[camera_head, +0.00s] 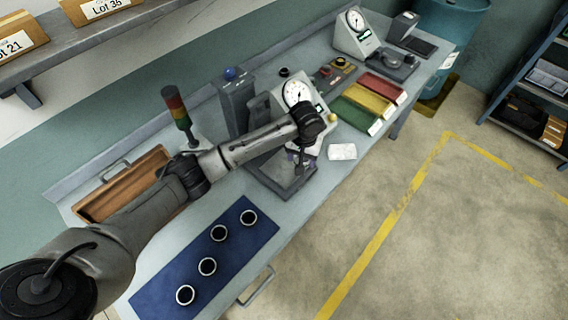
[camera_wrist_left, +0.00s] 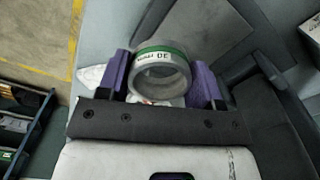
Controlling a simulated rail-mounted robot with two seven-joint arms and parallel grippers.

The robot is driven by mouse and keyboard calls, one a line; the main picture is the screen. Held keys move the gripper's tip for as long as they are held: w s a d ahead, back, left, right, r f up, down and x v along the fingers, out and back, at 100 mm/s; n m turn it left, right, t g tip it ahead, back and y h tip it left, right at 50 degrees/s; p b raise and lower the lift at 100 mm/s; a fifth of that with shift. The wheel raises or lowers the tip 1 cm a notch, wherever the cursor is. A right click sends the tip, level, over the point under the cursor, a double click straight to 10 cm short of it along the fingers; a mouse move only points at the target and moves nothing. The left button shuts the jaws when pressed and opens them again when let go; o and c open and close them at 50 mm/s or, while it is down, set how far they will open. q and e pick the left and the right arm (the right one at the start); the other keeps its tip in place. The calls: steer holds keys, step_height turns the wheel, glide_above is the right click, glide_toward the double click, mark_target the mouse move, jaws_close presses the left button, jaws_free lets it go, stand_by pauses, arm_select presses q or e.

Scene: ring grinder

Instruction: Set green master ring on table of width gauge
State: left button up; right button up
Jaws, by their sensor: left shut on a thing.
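The green master ring (camera_wrist_left: 160,72) is a grey metal ring with a green band and a printed label that seems to read 30. In the left wrist view it sits between the purple fingers of my left gripper (camera_wrist_left: 162,78), which is shut on it. In the head view my left gripper (camera_head: 300,160) points down in front of the dial of the width gauge (camera_head: 297,90), over the gauge's grey table (camera_head: 287,183). The arm hides part of the gauge, and the ring is hard to make out there. I cannot tell whether the ring touches the table. My right gripper is not in view.
A blue mat (camera_head: 165,285) with several rings lies at the front left. A wooden tray (camera_head: 125,185) and a signal light (camera_head: 177,105) stand left of the gauge. Green, yellow and red bins (camera_head: 372,100), a white cloth (camera_head: 342,152) and a second dial gauge (camera_head: 355,38) are to the right.

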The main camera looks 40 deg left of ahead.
arm_select(q)
glide_above(284, 167)
step_height(284, 167, down, 4)
steer(key=shift+r, duration=0.1)
steer(key=shift+f+b, duration=0.4)
steer(key=shift+f, duration=1.65)
steer(key=shift+f, duration=0.1)
steer(key=o, duration=1)
steer(key=shift+f, duration=0.1)
